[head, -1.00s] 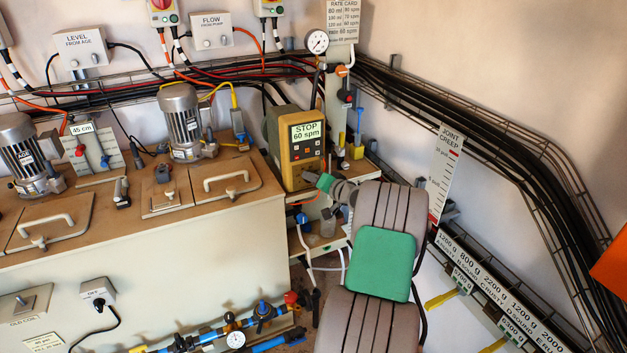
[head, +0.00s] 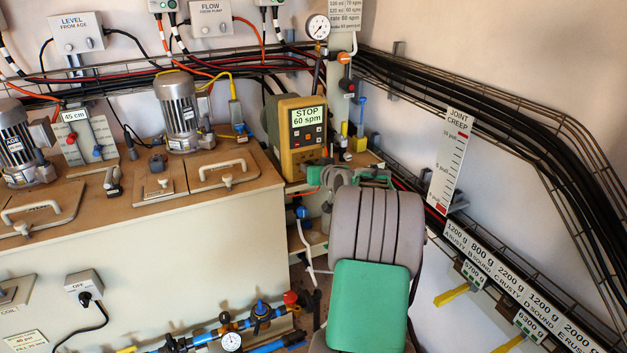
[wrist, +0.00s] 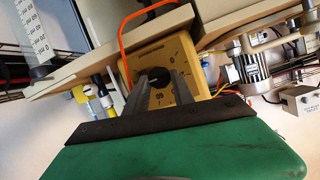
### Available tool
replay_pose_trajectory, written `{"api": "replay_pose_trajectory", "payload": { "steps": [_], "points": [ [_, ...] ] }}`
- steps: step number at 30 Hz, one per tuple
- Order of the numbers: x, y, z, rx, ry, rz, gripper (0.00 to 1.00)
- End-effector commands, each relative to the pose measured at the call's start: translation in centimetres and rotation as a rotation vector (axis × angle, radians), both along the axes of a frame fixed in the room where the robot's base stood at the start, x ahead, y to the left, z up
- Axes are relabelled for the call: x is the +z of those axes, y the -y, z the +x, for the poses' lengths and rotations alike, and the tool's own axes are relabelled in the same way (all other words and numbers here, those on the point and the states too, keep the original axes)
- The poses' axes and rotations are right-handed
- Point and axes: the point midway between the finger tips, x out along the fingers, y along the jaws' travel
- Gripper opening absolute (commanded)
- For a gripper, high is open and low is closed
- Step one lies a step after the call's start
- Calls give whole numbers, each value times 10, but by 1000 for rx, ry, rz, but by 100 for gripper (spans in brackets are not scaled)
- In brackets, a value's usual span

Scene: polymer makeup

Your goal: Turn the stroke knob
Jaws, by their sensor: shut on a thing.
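The yellow dosing pump (head: 297,150) stands at the right end of the tank top. Its display (head: 307,131) reads "STOP 60 spm". In the wrist view the pump's yellow face (wrist: 186,66) carries a dial scale around the black stroke knob (wrist: 158,77). My gripper (wrist: 159,88) is shut on this knob, with one grey finger on either side. The fingers hide part of the knob and scale, and I cannot read its setting. In the head view my gripper (head: 318,175) is at the lower right of the pump, and the knob is hidden.
An orange tube (wrist: 130,20) loops close beside the pump in the wrist view. Small bottles (head: 360,135) and a pressure gauge (head: 318,27) are behind, right of the pump. Motors (head: 180,112) stand left. A cable tray (head: 480,130) runs along the right wall.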

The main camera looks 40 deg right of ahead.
Motion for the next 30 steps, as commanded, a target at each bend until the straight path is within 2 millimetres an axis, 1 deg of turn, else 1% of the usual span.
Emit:
{"api": "replay_pose_trajectory", "payload": {
  "steps": [1,21,30],
  "points": [
    [-8,-1,1,0,-11,-44,0],
    [-12,-7,2,0,-191,-653,0],
    [-12,-8,2,-1,-263,-894,0]
  ]
}}
